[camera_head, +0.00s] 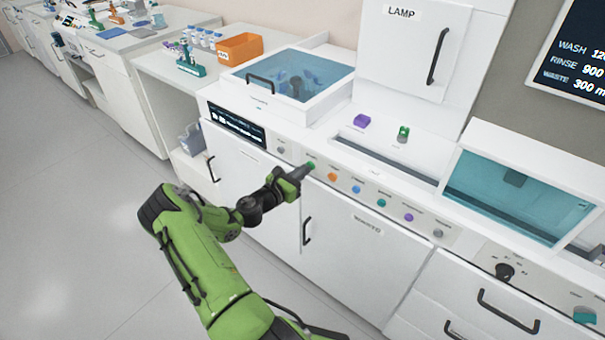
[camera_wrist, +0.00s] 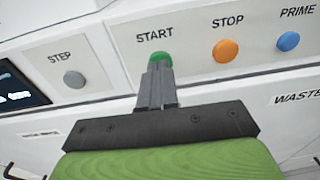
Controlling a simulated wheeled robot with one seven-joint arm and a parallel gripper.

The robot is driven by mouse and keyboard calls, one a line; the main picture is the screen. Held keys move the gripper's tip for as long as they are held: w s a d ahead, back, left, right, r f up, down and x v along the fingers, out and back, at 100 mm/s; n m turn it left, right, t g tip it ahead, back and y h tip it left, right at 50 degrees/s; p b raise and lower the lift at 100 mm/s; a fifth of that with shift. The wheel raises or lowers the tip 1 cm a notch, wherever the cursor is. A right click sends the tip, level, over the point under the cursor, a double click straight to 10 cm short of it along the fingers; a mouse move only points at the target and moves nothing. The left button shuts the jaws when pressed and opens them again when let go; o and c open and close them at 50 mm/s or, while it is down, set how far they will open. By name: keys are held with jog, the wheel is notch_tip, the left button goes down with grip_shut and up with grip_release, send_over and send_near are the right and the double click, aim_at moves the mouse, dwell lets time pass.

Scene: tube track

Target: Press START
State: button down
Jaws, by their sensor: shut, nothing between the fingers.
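The green START button (camera_wrist: 160,58) sits on the white front panel, under the label START. In the wrist view my gripper (camera_wrist: 157,68) is shut and empty, with its fingertips at the button and covering its lower part. I cannot tell whether the tips touch the button or whether it is pushed in. In the head view my gripper (camera_head: 306,167) reaches the panel from the front, and the green of the START button (camera_head: 311,164) shows at its tips.
Right of START are the orange STOP button (camera_wrist: 225,50) and the blue PRIME button (camera_wrist: 288,41). The grey STEP button (camera_wrist: 74,79) is to the left, near a dark display (camera_head: 233,127). A cabinet door handle (camera_head: 306,227) sticks out below the panel.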

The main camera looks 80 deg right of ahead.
jog(key=shift+s+d, duration=0.1)
jog(key=shift+d, duration=0.1)
jog(key=shift+d, duration=0.1)
